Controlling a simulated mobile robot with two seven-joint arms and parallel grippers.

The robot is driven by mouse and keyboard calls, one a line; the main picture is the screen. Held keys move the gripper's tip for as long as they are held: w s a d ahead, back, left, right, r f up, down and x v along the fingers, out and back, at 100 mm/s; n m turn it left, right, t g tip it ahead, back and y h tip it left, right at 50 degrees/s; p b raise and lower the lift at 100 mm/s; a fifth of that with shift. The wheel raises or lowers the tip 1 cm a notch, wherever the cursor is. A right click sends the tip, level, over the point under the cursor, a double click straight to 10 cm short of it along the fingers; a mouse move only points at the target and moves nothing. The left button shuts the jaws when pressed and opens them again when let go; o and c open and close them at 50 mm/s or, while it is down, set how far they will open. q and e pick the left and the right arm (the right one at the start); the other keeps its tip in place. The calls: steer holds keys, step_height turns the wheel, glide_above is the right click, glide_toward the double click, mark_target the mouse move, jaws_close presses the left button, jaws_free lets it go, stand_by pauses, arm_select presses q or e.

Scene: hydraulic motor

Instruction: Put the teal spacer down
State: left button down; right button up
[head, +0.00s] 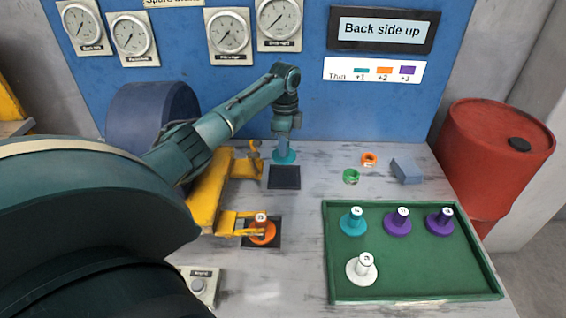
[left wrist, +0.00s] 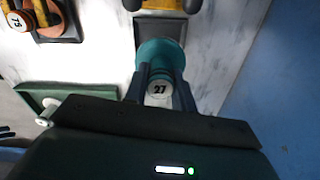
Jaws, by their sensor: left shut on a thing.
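My left gripper (head: 284,133) points down and is shut on the post of a teal spacer (head: 284,157). In the left wrist view the spacer (left wrist: 161,52) is upright between the two fingers (left wrist: 160,88), and its white top reads 27. In the head view its round base appears just behind the far dark square pad (head: 284,178). In the wrist view the base overlaps part of this pad (left wrist: 153,25). I cannot tell whether the base touches the table or hangs above it. My right gripper is not in view.
Yellow clamps (head: 209,190) stand left of the pads; an orange spacer (head: 262,233) sits on the near pad. A green tray (head: 420,275) holds teal, purple and white spacers. Green (head: 351,176) and orange (head: 369,159) rings and a grey-blue block (head: 407,170) lie behind it.

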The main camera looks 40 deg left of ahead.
arm_select(q)
step_height(320, 180, down, 8)
steer(key=shift+d+r+b, duration=0.1)
steer(key=shift+r+b, duration=0.05)
steer(key=shift+b, duration=0.15)
steer(key=c, duration=1.2)
jaws_free()
steer(key=shift+o, duration=0.2)
step_height(320, 180, up, 12)
steer(key=shift+p, duration=0.55)
